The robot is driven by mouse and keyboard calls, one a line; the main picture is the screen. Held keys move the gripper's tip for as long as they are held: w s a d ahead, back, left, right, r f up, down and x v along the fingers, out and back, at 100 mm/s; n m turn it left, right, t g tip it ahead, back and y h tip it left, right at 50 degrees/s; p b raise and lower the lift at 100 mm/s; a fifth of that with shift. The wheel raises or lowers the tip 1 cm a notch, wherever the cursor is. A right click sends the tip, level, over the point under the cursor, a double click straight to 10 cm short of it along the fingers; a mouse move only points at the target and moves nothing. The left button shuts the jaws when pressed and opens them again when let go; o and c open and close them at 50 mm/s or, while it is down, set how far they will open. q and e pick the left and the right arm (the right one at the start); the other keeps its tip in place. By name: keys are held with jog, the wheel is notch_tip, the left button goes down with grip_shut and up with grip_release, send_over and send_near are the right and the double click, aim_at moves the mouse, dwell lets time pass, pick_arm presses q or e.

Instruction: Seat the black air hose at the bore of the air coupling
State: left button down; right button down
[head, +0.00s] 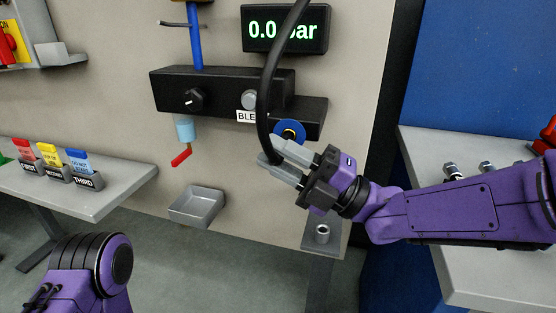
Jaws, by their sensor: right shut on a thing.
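The black air hose (266,95) hangs in from the top of the head view, passes in front of the panel and bends at its lower end into my right gripper (274,157). The right gripper's grey fingers are shut on the hose near its end. My left gripper is out of view; only part of that arm shows.
A black unit with a knob (194,100) and a display (285,30) reading 0.0 bar are on the panel. A red-handled valve (181,155) hangs below. A grey tray (197,206) and a shelf with coloured tags (95,200) are left. A grey bench (480,270) is right.

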jog(key=shift+w, duration=0.2)
jog(key=c, duration=0.8)
grip_release()
jog(key=shift+d, duration=0.15)
jog(key=b+v, duration=0.1)
jog(key=v, duration=0.6)
jog(key=shift+s+d+f, duration=0.1)
